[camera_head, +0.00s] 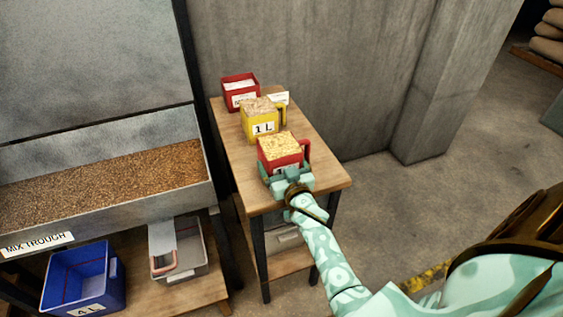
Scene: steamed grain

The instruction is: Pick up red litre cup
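A red square cup (267,157) with a handle on its right side stands near the front end of the narrow wooden table, filled with pale yellow grain. The label on its front is mostly hidden by my gripper. My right gripper (284,171) reaches in from the lower right and is at the cup's front, with a finger low on either side of it. Whether the fingers press on the cup cannot be told. The cup appears upright and on the table top. My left gripper is out of view.
Behind it on the table (324,172) stand a yellow cup (261,127) marked 1 L and a smaller red box (240,93). A grain-filled trough (190,195) is at left, with a blue bin (84,280) and a grey bin (180,262) below. A concrete wall stands behind; the floor at right is clear.

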